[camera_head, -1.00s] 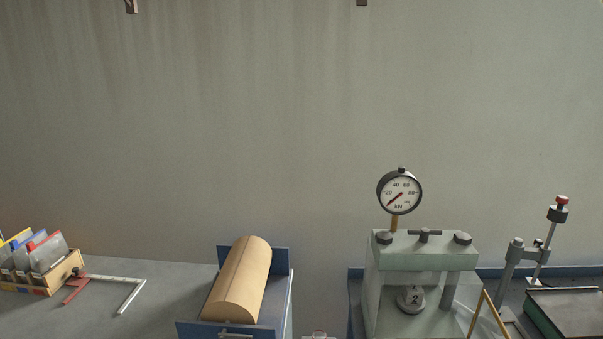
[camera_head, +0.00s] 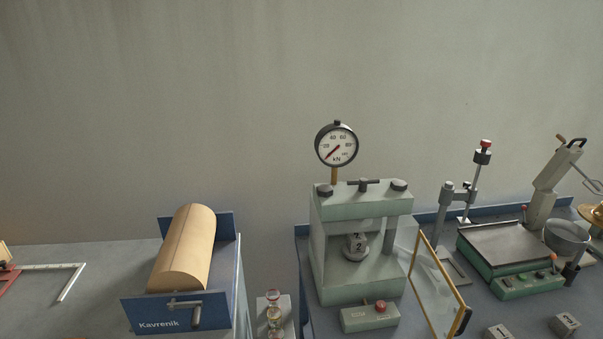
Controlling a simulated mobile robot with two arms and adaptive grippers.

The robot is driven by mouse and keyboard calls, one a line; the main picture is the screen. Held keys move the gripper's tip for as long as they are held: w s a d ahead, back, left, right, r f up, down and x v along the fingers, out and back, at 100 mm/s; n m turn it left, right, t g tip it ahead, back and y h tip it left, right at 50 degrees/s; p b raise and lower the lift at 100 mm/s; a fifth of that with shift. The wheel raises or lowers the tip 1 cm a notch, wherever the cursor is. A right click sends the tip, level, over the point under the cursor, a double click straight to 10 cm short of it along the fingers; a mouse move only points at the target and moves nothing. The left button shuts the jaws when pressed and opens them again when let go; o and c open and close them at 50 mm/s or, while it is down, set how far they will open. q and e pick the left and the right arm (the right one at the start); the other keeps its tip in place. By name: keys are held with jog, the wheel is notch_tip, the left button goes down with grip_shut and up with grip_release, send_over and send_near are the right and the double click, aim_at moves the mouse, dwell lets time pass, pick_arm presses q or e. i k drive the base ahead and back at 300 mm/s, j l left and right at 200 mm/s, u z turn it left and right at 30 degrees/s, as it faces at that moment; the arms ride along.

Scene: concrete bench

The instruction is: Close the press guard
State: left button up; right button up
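The pale green press (camera_head: 362,295) stands on the bench at the centre right, with a round kN gauge (camera_head: 337,145) on top. Its guard (camera_head: 437,286) is a clear panel in a yellow frame with a dark handle at its lower outer corner. The guard is swung open to the right of the press, angled toward me. Inside the press sits a grey numbered cylinder (camera_head: 356,247). Neither of my grippers is in view.
A blue-sided stand marked Kavrenik (camera_head: 162,323) holds a tan half-cylinder at left. A control box with a red button (camera_head: 370,316) sits before the press. A green plate device (camera_head: 505,260), a metal bowl (camera_head: 567,238) and grey blocks (camera_head: 565,324) lie right of the guard.

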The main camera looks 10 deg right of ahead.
aim_at(462, 309)
jog(key=l+u, duration=0.1)
jog(key=l, duration=0.4)
jog(key=k+l, duration=0.1)
jog(key=l, duration=0.4)
jog(key=l+u, duration=0.15)
jog(key=l, duration=0.4)
jog(key=k+l+u, duration=0.1)
jog(key=l, duration=0.35)
jog(key=k+l, duration=0.15)
jog(key=l, duration=0.35)
jog(key=k+l+u, duration=0.15)
jog(key=l, duration=0.35)
